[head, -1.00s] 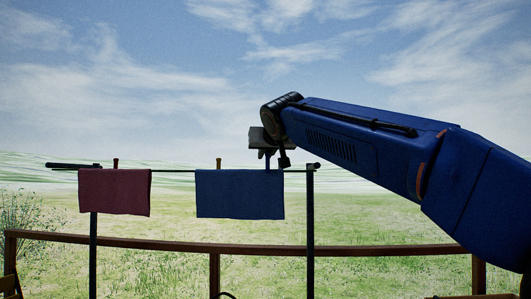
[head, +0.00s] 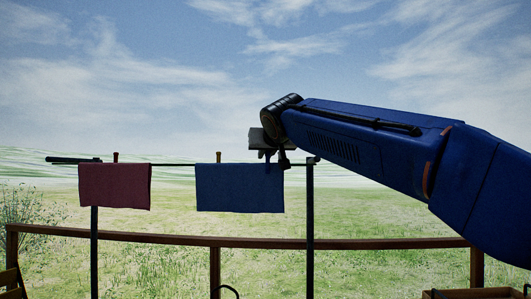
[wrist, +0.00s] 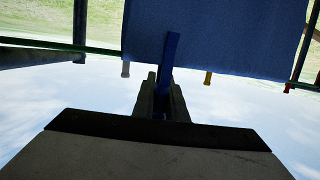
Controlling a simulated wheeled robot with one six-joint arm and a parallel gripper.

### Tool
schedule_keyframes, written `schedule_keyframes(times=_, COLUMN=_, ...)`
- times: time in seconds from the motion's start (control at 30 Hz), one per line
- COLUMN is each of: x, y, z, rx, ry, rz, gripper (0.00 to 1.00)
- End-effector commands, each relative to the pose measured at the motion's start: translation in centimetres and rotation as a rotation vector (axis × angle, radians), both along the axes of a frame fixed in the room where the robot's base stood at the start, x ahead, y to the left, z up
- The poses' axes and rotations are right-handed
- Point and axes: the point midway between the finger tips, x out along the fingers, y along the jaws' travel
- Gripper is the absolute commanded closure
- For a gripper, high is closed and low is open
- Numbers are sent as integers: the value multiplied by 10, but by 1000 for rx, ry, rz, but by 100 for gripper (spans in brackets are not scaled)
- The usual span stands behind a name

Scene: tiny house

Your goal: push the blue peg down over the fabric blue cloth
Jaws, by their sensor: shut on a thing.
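The blue cloth (head: 238,190) hangs over the line at the middle of the head view. It also fills the top of the wrist view (wrist: 225,35), which shows the scene upside down. My gripper (head: 268,156) is at the cloth's top edge, near its right end. In the wrist view its fingers (wrist: 162,98) are shut on the blue peg (wrist: 169,62). The peg's visible leg reaches past the cloth's top edge and lies in front of the cloth. The peg's far side is hidden, and in the head view the peg is hard to make out.
A yellow peg (head: 218,157) stands on the blue cloth's left part. A red cloth (head: 115,187) with a red peg (head: 116,157) hangs further left. A dark post (head: 310,230) stands just right of the blue cloth. A wooden railing (head: 150,237) runs across below.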

Motion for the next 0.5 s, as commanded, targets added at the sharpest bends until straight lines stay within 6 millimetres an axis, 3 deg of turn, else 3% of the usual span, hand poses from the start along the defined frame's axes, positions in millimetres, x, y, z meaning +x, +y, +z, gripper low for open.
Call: schedule_keyframes(times=0.5, x=0, y=0, z=-10, rx=-1, ry=0, rz=0, gripper=100)
